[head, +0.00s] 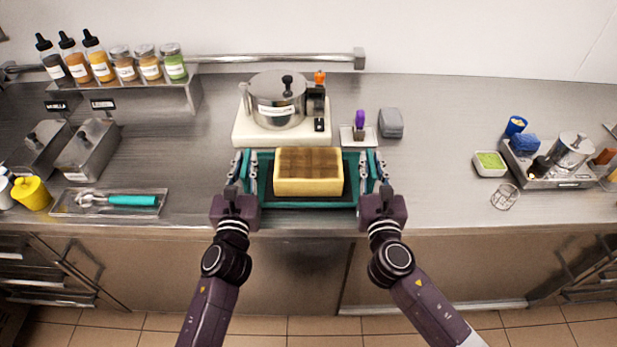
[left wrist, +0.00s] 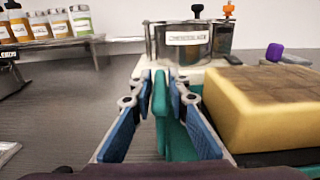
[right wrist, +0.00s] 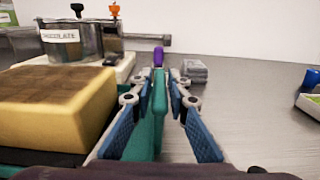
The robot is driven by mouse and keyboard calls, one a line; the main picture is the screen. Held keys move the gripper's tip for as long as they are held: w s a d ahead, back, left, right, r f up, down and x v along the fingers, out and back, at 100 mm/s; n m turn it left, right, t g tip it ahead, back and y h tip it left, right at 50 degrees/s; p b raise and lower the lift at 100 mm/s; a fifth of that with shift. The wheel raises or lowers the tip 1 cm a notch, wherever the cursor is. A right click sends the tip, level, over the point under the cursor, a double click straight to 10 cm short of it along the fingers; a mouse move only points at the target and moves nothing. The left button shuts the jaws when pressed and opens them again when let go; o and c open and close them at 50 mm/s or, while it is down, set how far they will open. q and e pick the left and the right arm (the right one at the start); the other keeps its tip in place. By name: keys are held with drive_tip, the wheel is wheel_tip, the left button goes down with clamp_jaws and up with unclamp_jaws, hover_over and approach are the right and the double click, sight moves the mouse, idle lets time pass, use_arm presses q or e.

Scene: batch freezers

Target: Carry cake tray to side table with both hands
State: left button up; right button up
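A yellow cake with a brown top (head: 309,172) sits in a teal tray (head: 265,190) with a dark bottom, near the counter's front edge. My left gripper (head: 245,168) is at the tray's left side, and its blue-padded fingers (left wrist: 160,105) stand on both sides of the teal side wall. My right gripper (head: 374,168) is at the tray's right side, its fingers (right wrist: 160,105) likewise astride the wall. The fingers look spread in both wrist views, and firm contact cannot be made out. The cake (left wrist: 270,105) also shows in the right wrist view (right wrist: 55,105).
A metal pot (head: 277,100) on a white base stands behind the tray. A purple-handled item (head: 360,122) and a grey block (head: 391,123) are behind right. A scoop tray (head: 108,202) lies left. The counter (head: 440,165) right of the tray is clear.

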use_arm(q)
clamp_jaws()
use_arm(e)
clamp_jaws()
